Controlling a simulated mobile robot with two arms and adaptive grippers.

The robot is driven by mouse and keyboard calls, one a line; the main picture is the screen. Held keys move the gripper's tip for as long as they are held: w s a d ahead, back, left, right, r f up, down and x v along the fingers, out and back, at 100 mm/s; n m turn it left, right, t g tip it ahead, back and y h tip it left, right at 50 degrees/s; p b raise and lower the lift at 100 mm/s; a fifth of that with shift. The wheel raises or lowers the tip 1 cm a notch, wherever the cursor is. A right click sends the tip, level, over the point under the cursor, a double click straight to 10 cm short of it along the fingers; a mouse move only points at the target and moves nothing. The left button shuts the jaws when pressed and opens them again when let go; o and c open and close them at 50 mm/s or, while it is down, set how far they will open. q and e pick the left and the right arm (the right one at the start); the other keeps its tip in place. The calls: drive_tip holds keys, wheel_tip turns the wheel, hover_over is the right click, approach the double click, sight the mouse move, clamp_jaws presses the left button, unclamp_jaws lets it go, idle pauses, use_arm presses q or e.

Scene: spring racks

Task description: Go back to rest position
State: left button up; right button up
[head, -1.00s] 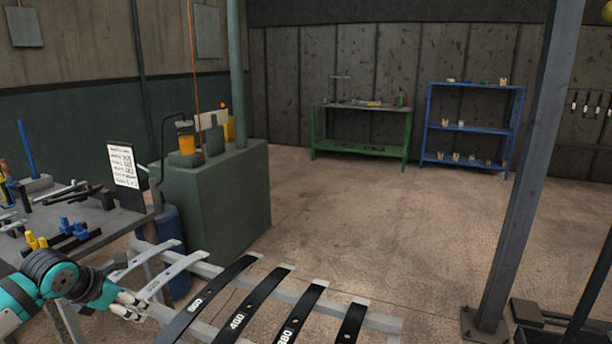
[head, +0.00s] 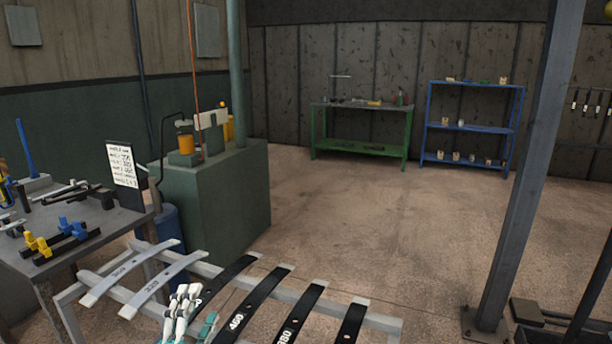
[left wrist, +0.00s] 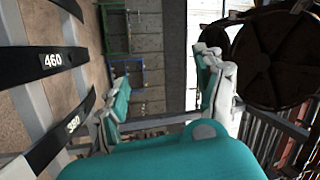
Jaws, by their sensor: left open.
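My left gripper (head: 184,302) is in the lower middle of the head view, over the spring rack (head: 385,322). It is open, with nothing seen between its fingers. Its fingers also show in the left wrist view (left wrist: 165,95). Beside it on the left lie two light grey leaf springs, the nearer one (head: 160,284) marked 220. To its right lie several black springs, one (head: 240,315) marked 460 and one (head: 298,315) marked 380. Those two also show at the left of the left wrist view. My right gripper is not in view.
A workbench (head: 90,245) with tools and blue and yellow blocks stands at the left. A green cabinet (head: 225,205) stands behind the rack. A grey steel post (head: 525,170) rises at the right. A green table (head: 360,135) and blue shelf (head: 470,128) stand far back. The middle floor is clear.

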use_arm(q)
drive_tip(key=s+a+f+n+g+y, duration=0.3)
drive_tip(key=s+f+n+g, duration=0.15)
drive_tip(key=f, duration=0.35)
drive_tip(key=s+a+f+n+g+y, duration=0.2)
drive_tip(key=s+f+n+g, duration=0.2)
drive_tip(key=s+f+n, duration=0.3)
drive_tip(key=s+d+f+n+g+h, duration=0.15)
drive_tip(key=s+f+g, duration=0.3)
drive_tip(key=s, duration=0.45)
drive_tip(key=s+d+f+n+g+h, duration=0.1)
drive_tip(key=s+d+f+g, duration=0.25)
drive_tip(key=s+f, duration=0.35)
wheel_tip(320, 180, down, 22)
drive_tip(key=s+a+g+p, duration=0.1)
drive_tip(key=s+g+p, duration=0.1)
drive_tip(key=s+a+f+p, duration=0.1)
drive_tip(key=s+a+f, duration=0.2)
drive_tip(key=s+f, duration=1.1)
drive_tip(key=s, duration=0.3)
drive_tip(key=shift+f+g+p, duration=0.25)
drive_tip(key=shift+g+p, duration=0.1)
